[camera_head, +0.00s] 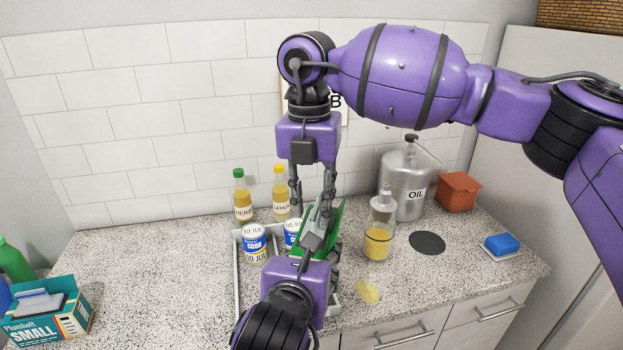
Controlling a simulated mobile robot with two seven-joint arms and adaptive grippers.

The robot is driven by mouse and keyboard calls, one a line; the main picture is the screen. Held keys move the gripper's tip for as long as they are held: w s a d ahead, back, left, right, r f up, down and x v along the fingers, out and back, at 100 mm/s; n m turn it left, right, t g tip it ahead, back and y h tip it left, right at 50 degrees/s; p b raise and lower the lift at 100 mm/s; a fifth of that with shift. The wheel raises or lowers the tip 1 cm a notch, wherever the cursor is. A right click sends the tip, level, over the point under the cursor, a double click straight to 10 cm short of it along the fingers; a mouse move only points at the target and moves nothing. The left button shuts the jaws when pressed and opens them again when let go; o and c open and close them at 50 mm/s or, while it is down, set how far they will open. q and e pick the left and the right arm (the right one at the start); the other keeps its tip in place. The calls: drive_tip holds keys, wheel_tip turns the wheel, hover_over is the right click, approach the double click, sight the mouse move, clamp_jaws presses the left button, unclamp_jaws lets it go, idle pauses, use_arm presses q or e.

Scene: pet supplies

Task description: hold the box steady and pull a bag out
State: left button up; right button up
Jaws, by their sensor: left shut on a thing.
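A teal box (45,325) marked "Plumbolt SMALL" stands at the lower left of the counter, with a pale grey-white piece (38,303) showing at its top. My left gripper (318,250) is over the white tray, far to the right of this box, and is shut on a green thing (334,222) that the gripper partly hides. My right gripper (312,205) points down from above, just over the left gripper and the green thing. Its fingers are apart, but I cannot tell whether they touch the green thing.
The white tray (238,262) holds cans (255,243). Behind it stand two bottles (242,200) (281,192). To the right are a yellow-filled dispenser (378,240), an oil can (404,183), an orange container (458,191) and a blue sponge (502,243).

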drive_tip(key=shift+f, duration=0.65)
clamp_jaws()
drive_tip(key=shift+r, duration=0.15)
drive_tip(key=shift+r, duration=1)
